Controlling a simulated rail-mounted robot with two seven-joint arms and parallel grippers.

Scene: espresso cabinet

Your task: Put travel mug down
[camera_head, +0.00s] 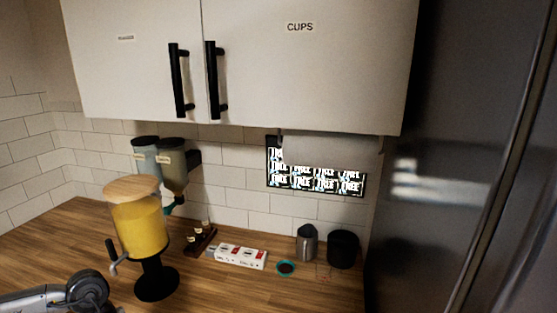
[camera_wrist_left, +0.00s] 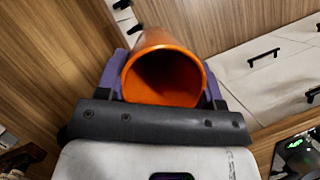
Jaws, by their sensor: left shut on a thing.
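The travel mug (camera_wrist_left: 160,48) is an orange cylinder in the left wrist view. Its open, dark mouth faces the camera and looks empty. My left gripper (camera_wrist_left: 163,82) is shut on it, with one purple finger on each side of the body. The mug's far end and whatever is beneath it are hidden. In the head view neither the mug nor the left gripper's fingers show; only a part of my left arm enters at the lower left. My right gripper is in neither view.
The wooden counter (camera_head: 215,292) has a clear front stretch. A yellow dispenser (camera_head: 140,230) stands at left. A white-red box (camera_head: 237,256), small teal dish (camera_head: 286,268), metal pitcher (camera_head: 307,243) and black canister (camera_head: 343,249) stand farther back. A cabinet (camera_head: 300,70) hangs above; a dark fridge (camera_head: 450,150) bounds the right.

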